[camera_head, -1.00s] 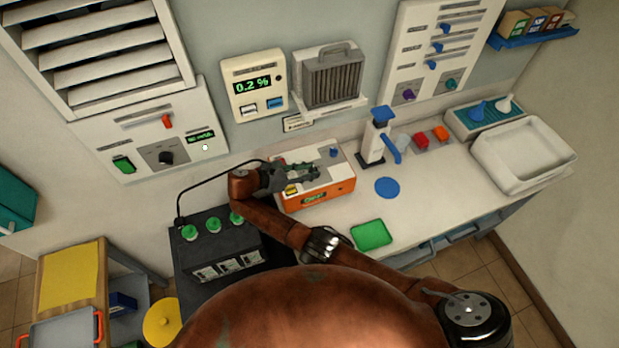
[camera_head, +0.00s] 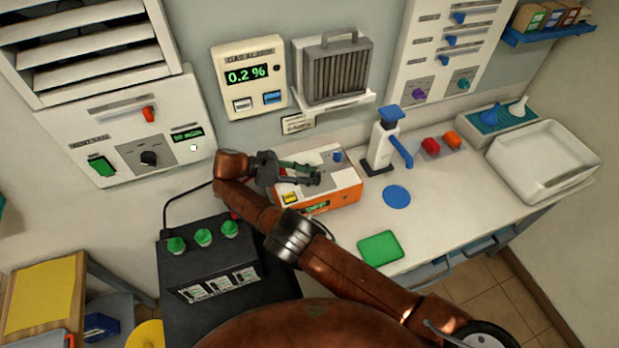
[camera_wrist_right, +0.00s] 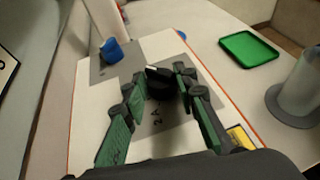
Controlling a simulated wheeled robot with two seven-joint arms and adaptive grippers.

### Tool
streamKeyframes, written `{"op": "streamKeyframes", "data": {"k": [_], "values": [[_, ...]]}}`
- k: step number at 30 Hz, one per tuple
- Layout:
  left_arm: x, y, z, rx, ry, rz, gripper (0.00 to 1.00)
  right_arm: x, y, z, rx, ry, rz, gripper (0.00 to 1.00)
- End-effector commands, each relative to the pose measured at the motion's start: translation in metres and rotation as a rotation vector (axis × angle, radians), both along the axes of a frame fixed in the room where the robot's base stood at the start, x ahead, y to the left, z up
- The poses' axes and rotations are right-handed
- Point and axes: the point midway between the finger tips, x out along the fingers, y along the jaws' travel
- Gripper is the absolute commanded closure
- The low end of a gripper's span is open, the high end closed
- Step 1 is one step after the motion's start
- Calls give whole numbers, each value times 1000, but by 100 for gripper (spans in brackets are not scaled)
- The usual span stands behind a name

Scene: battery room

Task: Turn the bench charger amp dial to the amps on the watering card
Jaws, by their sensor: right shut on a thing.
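The bench charger (camera_head: 345,193) is an orange box with a pale top on the bench, with a small green display on its front. Its black amp dial (camera_wrist_right: 158,84) stands on the top, with a white pointer mark. My right gripper (camera_head: 316,178) reaches over the charger from the left; in the right wrist view its green-padded fingers (camera_wrist_right: 162,90) are closed around the dial's sides. The markings beside the dial are partly hidden. A small printed card (camera_head: 298,123) is on the wall behind; its text is too small to read surely. My left gripper is out of view.
A blue knob (camera_head: 337,156) is on the charger's top, and a yellow label (camera_head: 291,198) is at its front. A black battery (camera_head: 205,262) with green caps stands left.

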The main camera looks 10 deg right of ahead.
Motion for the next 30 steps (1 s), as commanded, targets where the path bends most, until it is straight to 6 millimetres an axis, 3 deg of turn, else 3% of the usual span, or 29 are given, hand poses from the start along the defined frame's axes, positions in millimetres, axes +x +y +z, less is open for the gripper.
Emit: {"op": "streamKeyframes", "data": {"k": [13,14,15,21,30], "values": [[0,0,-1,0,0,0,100,1,0,3,-2,-6,-2,98],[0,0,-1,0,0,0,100,1,0,3,-2,-6,-2,72],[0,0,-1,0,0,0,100,1,0,3,-2,-6,-2,70],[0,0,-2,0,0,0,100,0,0,2,-1,-3,-3,56],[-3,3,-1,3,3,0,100,0,0,1,0,0,-4,56]]}}
